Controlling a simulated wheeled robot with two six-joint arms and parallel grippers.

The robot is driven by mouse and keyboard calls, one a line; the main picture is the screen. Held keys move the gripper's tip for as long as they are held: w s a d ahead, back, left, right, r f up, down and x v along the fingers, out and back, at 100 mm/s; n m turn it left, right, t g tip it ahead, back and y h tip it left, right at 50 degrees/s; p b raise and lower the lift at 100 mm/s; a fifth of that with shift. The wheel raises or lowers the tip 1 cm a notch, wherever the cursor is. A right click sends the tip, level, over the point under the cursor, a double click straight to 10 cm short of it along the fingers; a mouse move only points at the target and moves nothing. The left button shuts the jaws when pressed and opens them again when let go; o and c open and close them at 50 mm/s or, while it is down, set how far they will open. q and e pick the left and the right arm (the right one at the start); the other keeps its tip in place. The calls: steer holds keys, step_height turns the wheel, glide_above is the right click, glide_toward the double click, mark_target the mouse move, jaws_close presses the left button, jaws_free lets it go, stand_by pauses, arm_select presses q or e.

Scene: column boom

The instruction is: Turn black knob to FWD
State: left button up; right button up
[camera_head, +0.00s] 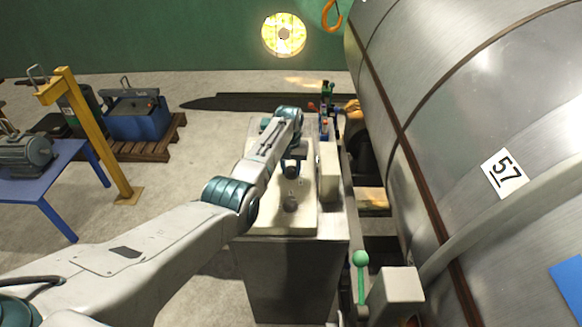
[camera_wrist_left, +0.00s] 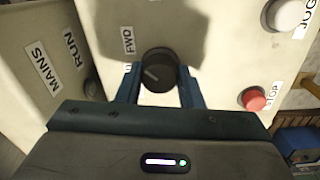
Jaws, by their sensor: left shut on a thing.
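In the left wrist view the black knob (camera_wrist_left: 158,70) sits on a cream control panel (camera_wrist_left: 215,45), between the two blue fingers of my left gripper (camera_wrist_left: 160,85), which is shut on it. The knob's pale pointer mark faces left. The FWD label (camera_wrist_left: 128,41) lies up and left of the knob; another label at its left is mostly hidden by a finger. In the head view my left gripper (camera_head: 291,168) is over the cream panel top (camera_head: 265,222), and the knob cannot be made out clearly there. My right gripper is not in view.
A red button (camera_wrist_left: 254,99) and a white JOG button (camera_wrist_left: 284,14) are on the panel's right. MAINS and RUN labels (camera_wrist_left: 70,50) mark a side face. A large metal drum (camera_head: 470,120) stands right of the console. A green-knobbed lever (camera_head: 360,260) is near the front.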

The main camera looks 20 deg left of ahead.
mark_target(290, 168)
arm_select(q)
steer(key=shift+r+m, duration=0.1)
steer(key=shift+m, duration=0.3)
steer(key=o, duration=0.9)
steer(key=shift+o, duration=0.3)
step_height(290, 168, up, 11)
steer(key=b, duration=0.2)
steer(key=shift+a, duration=0.2)
steer(key=shift+f, duration=0.2)
